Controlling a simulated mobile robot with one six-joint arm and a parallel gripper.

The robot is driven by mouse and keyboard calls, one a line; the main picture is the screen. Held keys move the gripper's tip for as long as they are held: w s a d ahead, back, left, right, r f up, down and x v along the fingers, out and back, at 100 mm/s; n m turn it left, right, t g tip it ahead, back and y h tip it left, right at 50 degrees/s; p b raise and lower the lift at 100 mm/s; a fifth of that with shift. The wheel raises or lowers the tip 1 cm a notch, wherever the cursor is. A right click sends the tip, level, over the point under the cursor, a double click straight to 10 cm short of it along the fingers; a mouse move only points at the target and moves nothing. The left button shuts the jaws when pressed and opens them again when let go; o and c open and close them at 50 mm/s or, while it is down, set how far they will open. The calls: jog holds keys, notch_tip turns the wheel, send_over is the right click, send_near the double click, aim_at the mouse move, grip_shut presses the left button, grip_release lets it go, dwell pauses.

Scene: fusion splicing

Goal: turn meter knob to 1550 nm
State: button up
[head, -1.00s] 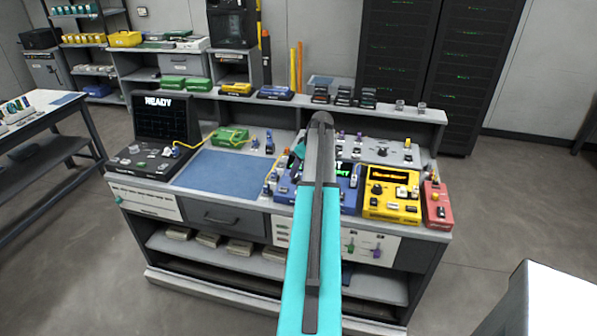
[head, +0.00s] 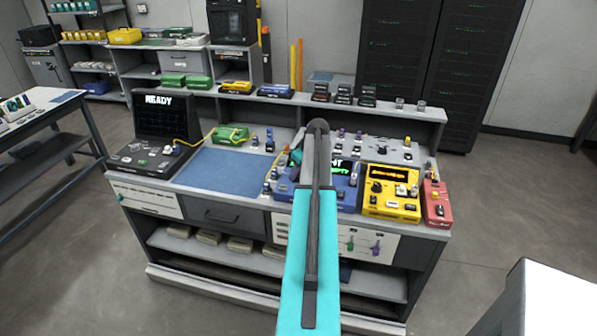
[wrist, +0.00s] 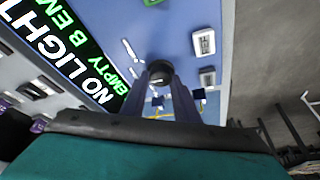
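The blue meter (head: 345,198) stands on the bench, partly hidden behind my arm in the head view. A round black knob (wrist: 160,71) stands on the blue panel. My gripper (wrist: 162,86) is open, with its two dark fingers apart and their tips at the knob's near side. I cannot tell whether they touch the knob. The knob's wavelength marking is not readable.
A yellow box (head: 391,194) with an orange display and a red box (head: 436,204) stand right of the meter. A blue mat (head: 222,170) and a black "READY" unit (head: 160,128) are to the left. White buttons (wrist: 204,41) sit beside the knob.

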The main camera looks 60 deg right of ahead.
jog(key=shift+w+d, duration=0.15)
jog(key=shift+d, duration=0.2)
jog(key=shift+c, duration=0.3)
jog(key=shift+a, duration=0.25)
jog(key=shift+s+a, duration=0.1)
jog(key=shift+s, duration=0.1)
jog(key=shift+f+m+b, duration=0.1)
jog(key=shift+m+b, duration=0.2)
jog(key=shift+m, duration=0.1)
jog(key=shift+a+m+g+h+b, duration=0.15)
jog(key=shift+m+g+h+b, duration=0.2)
jog(key=shift+m+b, duration=0.35)
jog(key=m, duration=0.1)
jog(key=m+h+b, duration=0.1)
jog(key=m, duration=0.1)
jog(key=shift+a+f+m+g, duration=0.1)
jog(key=shift+a+m+g, duration=0.05)
jog(key=shift+m+g, duration=0.15)
jog(key=shift+w+a+m+g+h+b, duration=0.1)
jog(key=shift+m+g+h+b, duration=0.25)
jog(key=shift+m, duration=0.65)
jog(key=shift+w+a+m+g+h+b, duration=0.1)
jog(key=shift+m+g+h+b, duration=0.15)
jog(key=shift+m, duration=0.75)
jog(key=shift+w, duration=0.1)
